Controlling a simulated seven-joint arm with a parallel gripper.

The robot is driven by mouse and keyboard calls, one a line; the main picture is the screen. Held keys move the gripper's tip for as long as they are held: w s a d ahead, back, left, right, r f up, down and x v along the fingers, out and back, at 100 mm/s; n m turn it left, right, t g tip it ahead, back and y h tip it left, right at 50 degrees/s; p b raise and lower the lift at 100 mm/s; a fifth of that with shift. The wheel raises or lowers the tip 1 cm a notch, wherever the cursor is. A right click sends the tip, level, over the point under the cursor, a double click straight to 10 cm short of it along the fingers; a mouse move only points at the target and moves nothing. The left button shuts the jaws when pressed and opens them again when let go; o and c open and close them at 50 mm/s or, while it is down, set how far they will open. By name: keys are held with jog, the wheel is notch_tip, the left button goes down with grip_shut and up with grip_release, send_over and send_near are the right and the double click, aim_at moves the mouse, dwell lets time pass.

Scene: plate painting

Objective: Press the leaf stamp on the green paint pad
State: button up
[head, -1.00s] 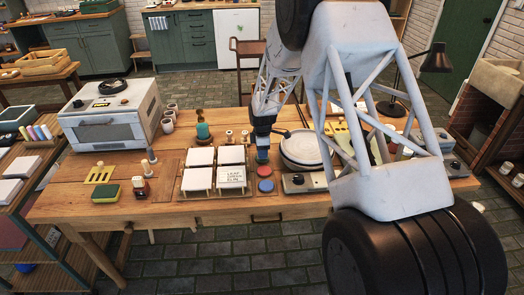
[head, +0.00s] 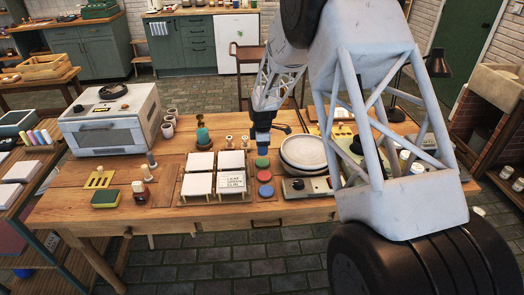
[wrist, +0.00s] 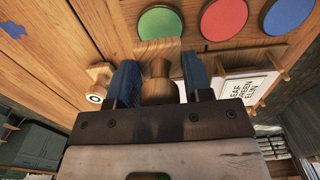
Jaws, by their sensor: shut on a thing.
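My gripper (head: 263,149) is shut on a wooden stamp (wrist: 157,88). The stamp shows in the wrist view between the blue fingers, its wider block ahead of them; its face is hidden, so I cannot see its pattern. The round green paint pad (head: 262,162) lies on the table just in front of and below my gripper in the head view. In the wrist view the green pad (wrist: 160,22) is just past the stamp block; whether they touch there I cannot tell.
A red pad (head: 264,176) and a blue pad (head: 265,190) lie in line with the green one. White tiles (head: 199,161) stand to the left, with a card reading "LEAF GREEN" and a name. Pale plates (head: 303,151) sit close on the right. Another stamp (wrist: 97,80) stands nearby.

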jog(key=shift+r, duration=1.25)
